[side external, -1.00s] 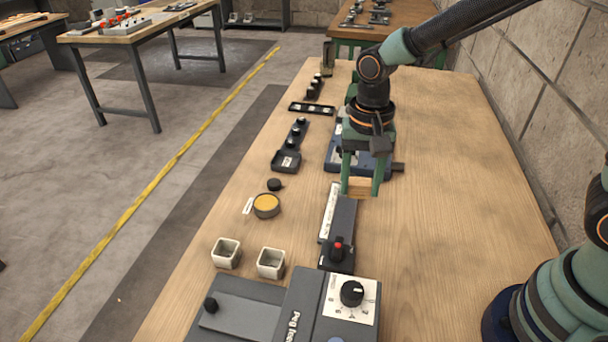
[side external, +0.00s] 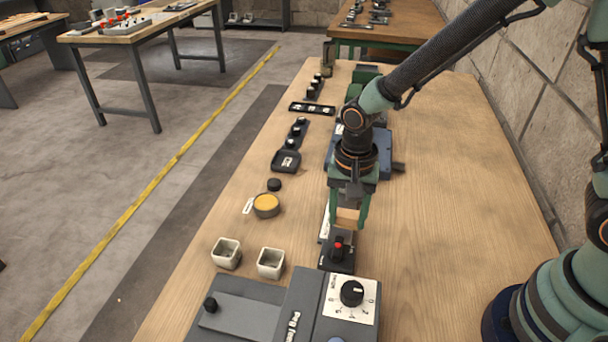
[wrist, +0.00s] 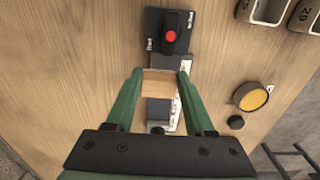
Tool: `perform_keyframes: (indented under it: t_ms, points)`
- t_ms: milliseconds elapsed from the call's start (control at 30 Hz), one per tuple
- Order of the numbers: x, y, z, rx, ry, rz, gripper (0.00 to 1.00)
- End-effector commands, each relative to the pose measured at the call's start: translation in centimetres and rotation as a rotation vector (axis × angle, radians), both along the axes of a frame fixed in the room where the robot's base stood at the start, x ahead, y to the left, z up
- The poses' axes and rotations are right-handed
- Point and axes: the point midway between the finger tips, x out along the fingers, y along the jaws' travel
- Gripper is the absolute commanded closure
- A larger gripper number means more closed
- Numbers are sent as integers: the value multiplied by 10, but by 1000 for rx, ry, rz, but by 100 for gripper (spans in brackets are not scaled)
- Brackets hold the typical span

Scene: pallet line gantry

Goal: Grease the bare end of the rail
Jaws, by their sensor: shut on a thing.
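My gripper (side external: 347,221) is shut on a small pale wooden block (wrist: 157,83), held between its two green fingers. The block is over the dark grey rail (wrist: 158,113), near the end by a black switch box with a red knob (side external: 338,254). Most of the rail is hidden by my gripper in the side view. I cannot tell whether the block touches the rail, and no grease shows on the rail. A round open tin of yellow grease (side external: 266,206) stands to the left, with its dark round cap (side external: 274,185) apart from it.
Two pale square cups (side external: 226,253) stand at the front left. A grey machine with a dial (side external: 352,293) is in front. The table's right side is clear.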

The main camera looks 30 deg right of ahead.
Motion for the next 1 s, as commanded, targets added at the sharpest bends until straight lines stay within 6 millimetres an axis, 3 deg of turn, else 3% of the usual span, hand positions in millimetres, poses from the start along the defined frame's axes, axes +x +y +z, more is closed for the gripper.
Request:
perform_keyframes:
  t_ms: [233, 1000]
  points:
    - [2, -2, -25, -1, 1, -1, 91]
    - [52, -52, -26, 0, -1, -2, 91]
